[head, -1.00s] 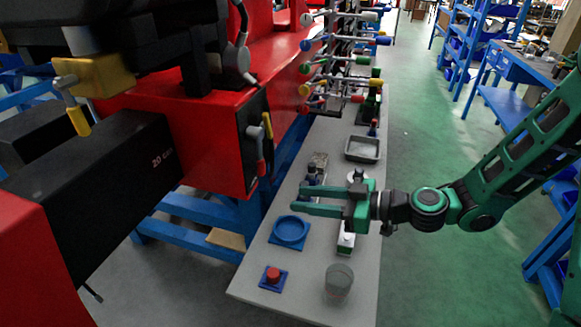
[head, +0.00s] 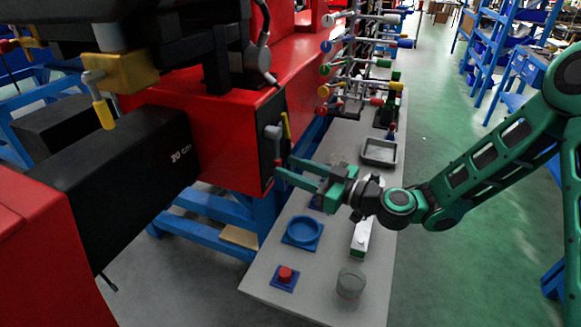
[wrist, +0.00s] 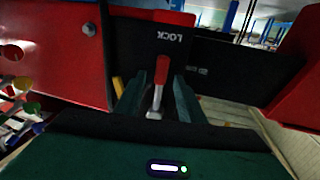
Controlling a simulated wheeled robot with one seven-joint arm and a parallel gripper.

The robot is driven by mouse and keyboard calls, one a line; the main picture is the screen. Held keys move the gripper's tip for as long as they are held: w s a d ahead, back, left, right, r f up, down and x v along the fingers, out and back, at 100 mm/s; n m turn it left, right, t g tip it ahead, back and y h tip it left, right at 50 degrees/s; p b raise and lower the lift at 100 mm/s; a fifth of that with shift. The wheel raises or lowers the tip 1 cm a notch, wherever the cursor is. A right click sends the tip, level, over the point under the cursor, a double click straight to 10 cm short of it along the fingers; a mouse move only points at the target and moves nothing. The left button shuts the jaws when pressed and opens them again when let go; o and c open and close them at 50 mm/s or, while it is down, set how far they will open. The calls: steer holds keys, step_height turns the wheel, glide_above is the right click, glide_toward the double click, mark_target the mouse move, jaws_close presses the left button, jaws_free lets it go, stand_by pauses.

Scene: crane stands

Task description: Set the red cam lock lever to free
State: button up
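The cam lock lever, with a grey shaft and red grip (wrist: 161,70), is mounted on a black plate on the red machine body. In the wrist view its red end points toward the word LOCK (wrist: 169,35), which appears upside down. In the head view the lever (head: 275,143) hangs down and its lower end is partly covered by my gripper. My gripper (head: 282,169) is at the plate. In the wrist view its two fingers (wrist: 157,101) stand on either side of the lever, open, with gaps showing. No FREE label is readable.
A yellow pointer (head: 286,124) sits beside the lever. Below is a grey bench with a blue round dish (head: 303,233), a red button (head: 286,274), a clear jar (head: 350,283) and a metal tray (head: 379,152). A rack of coloured-ended rods (head: 345,70) stands behind. The green floor at right is clear.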

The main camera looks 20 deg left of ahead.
steer(key=shift+x, duration=0.9)
jaws_close()
steer(key=shift+d, duration=0.1)
